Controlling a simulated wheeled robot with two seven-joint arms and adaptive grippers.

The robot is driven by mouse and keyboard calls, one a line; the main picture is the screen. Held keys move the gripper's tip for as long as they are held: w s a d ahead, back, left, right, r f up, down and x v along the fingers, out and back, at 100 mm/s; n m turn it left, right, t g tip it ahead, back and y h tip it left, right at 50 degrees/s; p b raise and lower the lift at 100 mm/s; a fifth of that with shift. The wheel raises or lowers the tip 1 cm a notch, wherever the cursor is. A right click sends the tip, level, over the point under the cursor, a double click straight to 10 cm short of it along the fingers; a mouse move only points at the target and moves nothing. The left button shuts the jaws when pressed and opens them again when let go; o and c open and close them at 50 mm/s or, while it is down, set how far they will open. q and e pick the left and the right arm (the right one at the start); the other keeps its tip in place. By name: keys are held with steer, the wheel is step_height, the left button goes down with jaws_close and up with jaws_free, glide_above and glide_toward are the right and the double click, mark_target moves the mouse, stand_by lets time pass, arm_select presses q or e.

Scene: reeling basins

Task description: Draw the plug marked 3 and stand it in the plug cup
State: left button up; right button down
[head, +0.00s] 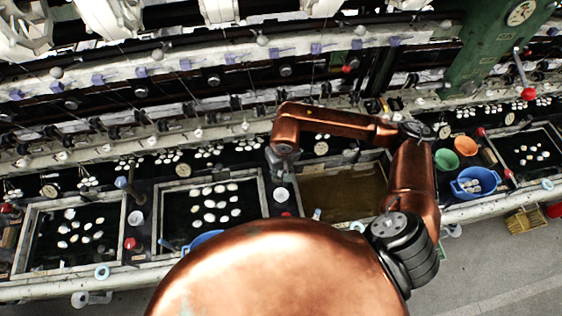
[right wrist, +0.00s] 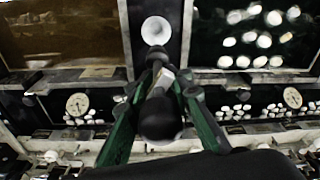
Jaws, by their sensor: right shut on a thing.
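My right gripper (head: 277,163) hangs from the copper arm over the strip between two basins. In the right wrist view its green fingers (right wrist: 158,80) are shut on a plug with a round black knob (right wrist: 160,118). No number can be read on the plug. A white round cup (right wrist: 156,30), which looks like the plug cup, stands just beyond the fingertips. In the head view this white cup (head: 281,194) is just below the gripper. The plug's lower end is hidden, and I cannot tell whether it touches anything. My left gripper is not in view.
A basin of brown water (head: 343,192) lies right of the cup, and a dark basin with white cocoons (head: 154,215) lies left. Blue (head: 457,188), green and orange tubs stand further right. Gauges and machine rails run behind the basins.

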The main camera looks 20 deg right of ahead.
mark_target(280, 178)
steer(key=p, duration=0.2)
steer(key=shift+s+a+r+p, duration=0.1)
steer(key=shift+s+r+p, duration=0.1)
steer(key=shift+r+p, duration=0.2)
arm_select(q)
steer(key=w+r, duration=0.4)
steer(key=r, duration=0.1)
arm_select(e)
steer(key=shift+f, duration=0.9)
step_height(280, 178, down, 5)
steer(key=shift+r+b, duration=0.2)
steer(key=shift+b, duration=0.35)
step_height(280, 178, down, 3)
steer(key=b, duration=0.3)
steer(key=shift+r, duration=0.15)
steer(key=shift+f+b, duration=0.6)
steer(key=shift+b, duration=0.4)
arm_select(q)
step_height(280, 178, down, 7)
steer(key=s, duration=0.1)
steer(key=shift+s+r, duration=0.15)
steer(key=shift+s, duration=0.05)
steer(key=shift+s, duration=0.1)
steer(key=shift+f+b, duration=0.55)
arm_select(e)
steer(key=shift+f, duration=0.1)
